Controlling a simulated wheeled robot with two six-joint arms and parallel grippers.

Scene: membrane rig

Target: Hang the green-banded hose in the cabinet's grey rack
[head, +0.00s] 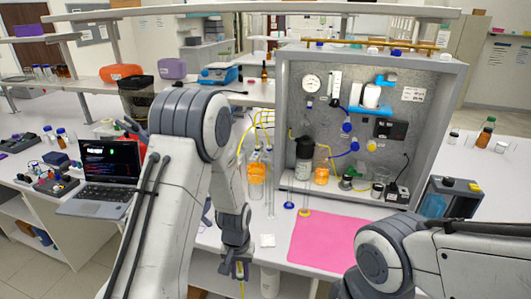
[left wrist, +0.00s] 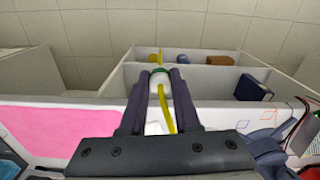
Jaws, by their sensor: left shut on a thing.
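My left gripper (head: 240,272) is low at the front edge of the bench, left of the pink mat. In the left wrist view its two dark fingers (left wrist: 158,100) are closed on the green-banded hose (left wrist: 159,72). The hose has a white end fitting with a green band and a yellow tube; a bit of yellow also shows at the gripper in the head view (head: 241,288). The grey cabinet (head: 288,75) stands behind, at the right. Yellow hoses (head: 263,122) loop at its left side; I cannot make out the grey rack there. My right gripper is out of view.
The pink mat (head: 325,236) lies before the cabinet. A beaker with orange liquid (head: 257,180) and a dark-topped bottle (head: 304,158) stand near the cabinet's left. Small blue and yellow ring-based pieces stand behind the mat. A laptop (head: 105,170) is at the left. Open shelves (left wrist: 200,75) lie below the bench.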

